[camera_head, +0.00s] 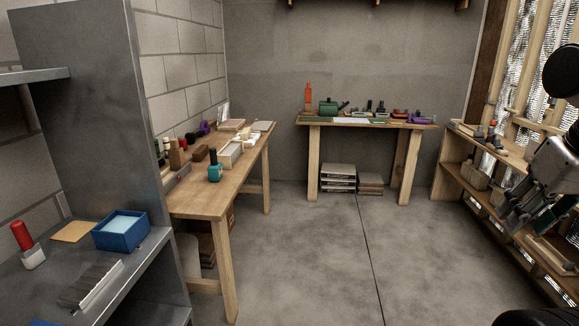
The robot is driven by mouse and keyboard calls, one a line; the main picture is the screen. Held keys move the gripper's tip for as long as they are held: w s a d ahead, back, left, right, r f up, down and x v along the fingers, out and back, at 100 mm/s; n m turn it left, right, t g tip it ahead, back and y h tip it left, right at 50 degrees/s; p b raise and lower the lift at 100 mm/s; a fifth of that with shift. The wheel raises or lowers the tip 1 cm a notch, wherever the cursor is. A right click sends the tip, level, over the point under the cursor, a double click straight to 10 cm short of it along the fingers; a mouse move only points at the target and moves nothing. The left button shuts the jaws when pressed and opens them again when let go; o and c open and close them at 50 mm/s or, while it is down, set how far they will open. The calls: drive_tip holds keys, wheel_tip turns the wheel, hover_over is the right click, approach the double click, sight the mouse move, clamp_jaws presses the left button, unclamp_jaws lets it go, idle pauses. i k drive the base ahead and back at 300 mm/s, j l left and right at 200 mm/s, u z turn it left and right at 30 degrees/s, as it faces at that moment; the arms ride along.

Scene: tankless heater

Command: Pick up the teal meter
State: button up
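A small teal thing with a dark upper part, which looks like the teal meter (214,172), stands upright near the front edge of the wooden table (205,203) on the left. My gripper (513,222) hangs at the right edge of the view, far from the teal meter and in front of the right-hand shelf. Its dark fingers are small and partly merge with the shelf behind, so their opening is unclear. No thing shows in it.
A grey metal shelf unit (95,90) in the left foreground holds a blue box (121,243) and a red-handled tool (22,237). A white tray (231,154) sits behind the meter. A cluttered workbench (330,122) stands at the back wall. The middle floor is clear.

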sight(215, 169)
drive_tip(key=i+u, duration=0.2)
drive_tip(key=i, duration=0.3)
drive_tip(key=i+l+u, duration=0.25)
drive_tip(key=i, duration=0.25)
drive_tip(key=i+l+u, duration=0.2)
drive_tip(key=i, duration=0.3)
drive_tip(key=i+l+u, duration=0.25)
drive_tip(key=i+j+u, duration=0.1)
drive_tip(key=i+j, duration=0.15)
drive_tip(key=j, duration=0.2)
drive_tip(key=i+j+u, duration=0.1)
drive_tip(key=i+j, duration=0.2)
drive_tip(key=j, duration=0.15)
